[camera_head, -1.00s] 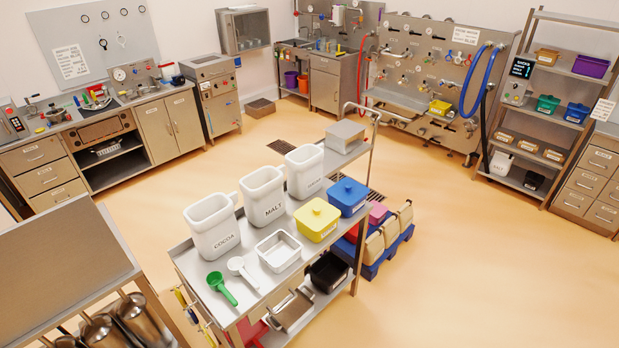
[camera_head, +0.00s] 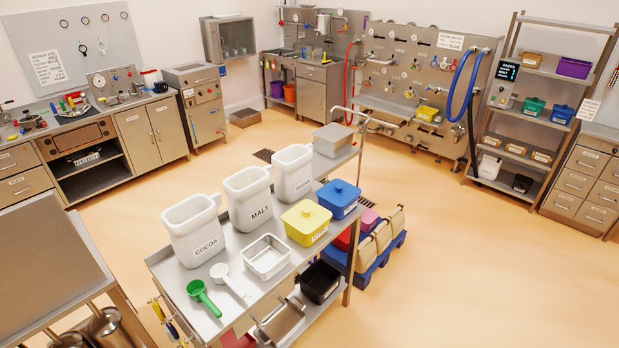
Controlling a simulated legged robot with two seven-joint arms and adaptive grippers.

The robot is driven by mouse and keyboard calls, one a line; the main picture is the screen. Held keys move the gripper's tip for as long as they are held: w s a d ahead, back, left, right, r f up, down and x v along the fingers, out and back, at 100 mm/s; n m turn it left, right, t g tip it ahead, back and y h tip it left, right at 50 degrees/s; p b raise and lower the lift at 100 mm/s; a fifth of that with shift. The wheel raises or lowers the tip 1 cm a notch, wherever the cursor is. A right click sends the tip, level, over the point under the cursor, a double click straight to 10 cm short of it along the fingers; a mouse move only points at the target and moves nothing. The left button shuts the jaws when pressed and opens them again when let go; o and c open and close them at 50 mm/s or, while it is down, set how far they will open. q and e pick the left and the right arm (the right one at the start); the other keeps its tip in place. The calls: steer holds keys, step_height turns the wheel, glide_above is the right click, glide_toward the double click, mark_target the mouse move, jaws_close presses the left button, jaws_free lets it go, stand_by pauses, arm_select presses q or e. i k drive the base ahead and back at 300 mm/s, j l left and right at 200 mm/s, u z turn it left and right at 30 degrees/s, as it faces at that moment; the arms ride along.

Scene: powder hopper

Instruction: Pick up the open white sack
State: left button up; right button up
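A small white object (camera_head: 489,166) stands on a low shelf of the rack at the right. It may be the open white sack, but it is too small to tell whether it is a sack or open. Several tan sacks (camera_head: 382,237) stand on the blue pallet (camera_head: 369,272) behind the cart. Neither of my grippers is in view.
A steel cart (camera_head: 178,277) in the middle carries white bins labelled COCOA (camera_head: 194,230) and MALT (camera_head: 248,198), a third white bin (camera_head: 293,173), yellow (camera_head: 307,223) and blue (camera_head: 338,198) lidded boxes, and scoops. The floor (camera_head: 470,270) at the right is clear.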

mark_target(291, 164)
steer(key=i+l+z, duration=0.35)
steer(key=i+z, duration=0.15)
steer(key=i+l+z, duration=0.1)
steer(key=i+z, duration=0.4)
steer(key=i+j+z, duration=0.15)
steer(key=i+z, duration=0.3)
steer(key=i, duration=0.2)
steer(key=i+u, duration=0.15)
steer(key=i, duration=0.25)
steer(key=i+l+u, duration=0.2)
steer(key=i, duration=0.25)
steer(key=i+l+u, duration=0.15)
steer(key=i, duration=0.25)
